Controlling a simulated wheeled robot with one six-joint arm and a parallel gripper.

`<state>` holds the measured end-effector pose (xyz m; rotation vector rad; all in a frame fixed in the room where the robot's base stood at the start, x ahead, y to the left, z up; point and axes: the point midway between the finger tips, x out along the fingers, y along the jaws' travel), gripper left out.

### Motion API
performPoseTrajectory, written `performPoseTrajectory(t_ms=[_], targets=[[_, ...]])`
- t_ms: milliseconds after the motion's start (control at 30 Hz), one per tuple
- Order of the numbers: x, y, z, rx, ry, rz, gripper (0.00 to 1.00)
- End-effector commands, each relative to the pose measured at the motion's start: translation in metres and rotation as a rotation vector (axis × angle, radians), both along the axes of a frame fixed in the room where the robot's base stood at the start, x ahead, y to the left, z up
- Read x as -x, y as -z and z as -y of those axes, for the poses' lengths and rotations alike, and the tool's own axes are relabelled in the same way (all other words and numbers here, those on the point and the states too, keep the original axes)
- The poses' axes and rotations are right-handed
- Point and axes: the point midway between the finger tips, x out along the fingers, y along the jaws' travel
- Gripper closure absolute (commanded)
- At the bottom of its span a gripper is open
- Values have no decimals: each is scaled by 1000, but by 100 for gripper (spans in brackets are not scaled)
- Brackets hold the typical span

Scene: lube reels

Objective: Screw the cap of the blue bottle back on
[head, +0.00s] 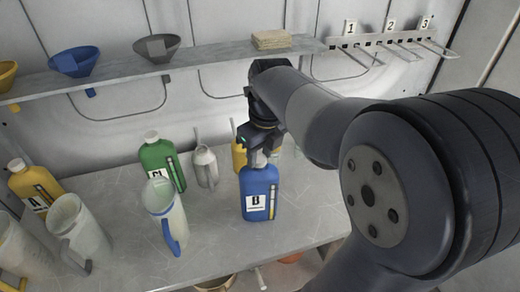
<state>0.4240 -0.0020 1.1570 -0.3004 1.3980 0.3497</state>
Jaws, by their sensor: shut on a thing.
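The blue bottle (259,188), marked B, stands upright on the grey bench top in the head view. A pale cap (258,159) is at the bottle's neck, partly covered by my gripper (258,152). My gripper points down from above and is shut on the cap. Whether the cap's threads are engaged cannot be seen.
A green bottle (161,166), a clear jug with a blue handle (160,203) and a metal can (205,167) stand left of the blue bottle. A yellow container (239,155) is close behind it. A shelf (205,66) with funnels runs above the bench.

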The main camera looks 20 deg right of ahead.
Motion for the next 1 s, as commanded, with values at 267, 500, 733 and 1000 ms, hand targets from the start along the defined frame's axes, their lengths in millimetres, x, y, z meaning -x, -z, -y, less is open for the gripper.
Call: performPoseTrajectory(t_ms=[267,500,733,1000], targets=[[0,0,0,1,80,0,87],[0,0,0,0,78,0,55],[0,0,0,0,77,0,41],[0,0,0,0,77,0,28]])
